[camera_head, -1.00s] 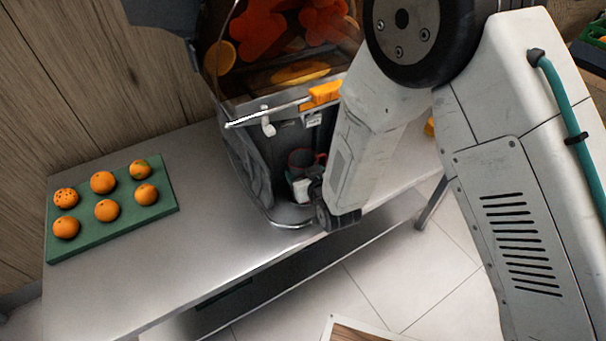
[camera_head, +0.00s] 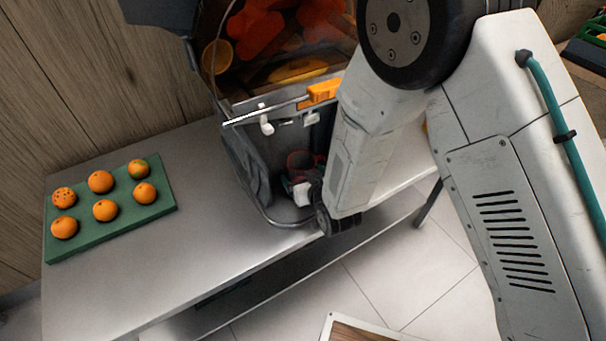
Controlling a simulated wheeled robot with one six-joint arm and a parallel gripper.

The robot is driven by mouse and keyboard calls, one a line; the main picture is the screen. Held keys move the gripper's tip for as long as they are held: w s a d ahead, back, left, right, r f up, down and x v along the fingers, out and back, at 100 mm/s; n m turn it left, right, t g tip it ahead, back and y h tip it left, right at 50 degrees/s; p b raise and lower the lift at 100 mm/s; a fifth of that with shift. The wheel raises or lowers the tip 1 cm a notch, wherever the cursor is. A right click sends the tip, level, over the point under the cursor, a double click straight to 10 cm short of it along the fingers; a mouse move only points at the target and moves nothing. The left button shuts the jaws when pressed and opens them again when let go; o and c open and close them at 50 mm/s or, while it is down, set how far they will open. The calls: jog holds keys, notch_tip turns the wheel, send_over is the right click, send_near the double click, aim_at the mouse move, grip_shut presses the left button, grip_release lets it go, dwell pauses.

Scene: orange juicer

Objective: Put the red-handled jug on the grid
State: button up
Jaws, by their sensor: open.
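The red-handled jug (camera_head: 300,160) is dark with a reddish rim. It stands in the lower bay of the juicer (camera_head: 262,150), below the spout, and is partly hidden. My gripper (camera_head: 302,190) is at the front of the bay, just below and in front of the jug. Its pale part shows, its jaws are open, and my wrist hides much of it. I cannot tell whether it touches the jug. The grid (camera_head: 288,212) seems to be the base at the bottom of the bay, only its front part in sight.
A green tray (camera_head: 165,207) with several oranges lies at the left of the steel table (camera_head: 190,265). The table between tray and juicer is clear. A framed board (camera_head: 360,330) lies at the bottom.

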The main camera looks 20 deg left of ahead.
jog(key=v, duration=1.1)
jog(key=w+d+r+m+g+h, duration=0.2)
jog(key=d+r+h, duration=0.1)
jog(key=d+r, duration=0.6)
jog(key=w+d+r+m+g+h, duration=0.1)
jog(key=w+d+r+m+h, duration=0.15)
jog(key=d+r, duration=0.65)
jog(key=s+d+r+m+g+h, duration=0.1)
jog(key=s+d+r, duration=0.4)
jog(key=s+d, duration=0.5)
jog(key=s+d+r+m+g+h, duration=0.2)
jog(key=s+d+r+g, duration=0.3)
jog(key=s+d, duration=0.4)
jog(key=s, duration=0.3)
jog(key=shift+s+d+r+m, duration=0.2)
jog(key=shift+d+r+m, duration=0.15)
jog(key=shift+d+r, duration=0.05)
